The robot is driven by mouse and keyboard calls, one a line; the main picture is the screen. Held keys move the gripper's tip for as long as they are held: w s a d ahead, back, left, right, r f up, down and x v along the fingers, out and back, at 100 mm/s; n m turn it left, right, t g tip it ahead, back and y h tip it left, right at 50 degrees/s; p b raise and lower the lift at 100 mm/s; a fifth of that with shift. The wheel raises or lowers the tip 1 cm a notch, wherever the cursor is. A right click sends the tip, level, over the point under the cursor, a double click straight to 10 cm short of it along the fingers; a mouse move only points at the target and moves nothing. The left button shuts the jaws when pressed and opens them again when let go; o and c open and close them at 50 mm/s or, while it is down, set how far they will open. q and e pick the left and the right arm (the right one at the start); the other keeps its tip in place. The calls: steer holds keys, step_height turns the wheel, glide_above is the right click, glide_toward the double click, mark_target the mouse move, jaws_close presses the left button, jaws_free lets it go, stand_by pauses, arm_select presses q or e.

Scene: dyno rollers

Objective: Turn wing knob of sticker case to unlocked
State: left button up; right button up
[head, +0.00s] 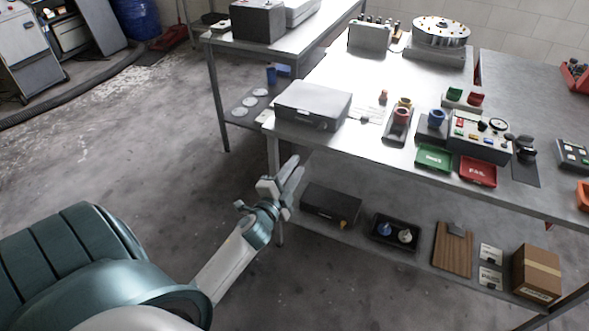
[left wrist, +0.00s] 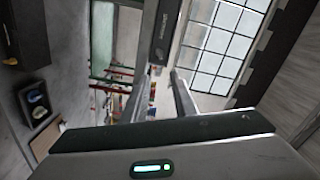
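A black case (head: 330,203) lies on the lower shelf, with a small orange knob (head: 343,224) at its front; I take this to be the sticker case and its wing knob. In the left wrist view, the dark case (left wrist: 25,30) and orange knob (left wrist: 10,62) show at the upper left edge. The knob is too small to tell its setting. My left gripper (head: 296,167) is left of and above the black case, in front of the table edge, apart from the knob. Its two fingers are spread and empty, as the left wrist view (left wrist: 160,75) shows. My right gripper is not visible.
A grey case (head: 312,100) sits on the tabletop above my left gripper. Right of the black case are a black tray (head: 375,236) with blue and white items, a wooden board (head: 452,255) and a cardboard box (head: 537,272). The floor in front is clear.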

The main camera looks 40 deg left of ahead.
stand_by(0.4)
arm_select(q)
steer(key=b+v, duration=0.3)
steer(key=v, duration=1.4)
steer(key=shift+s, duration=0.25)
steer(key=shift+f, duration=0.1)
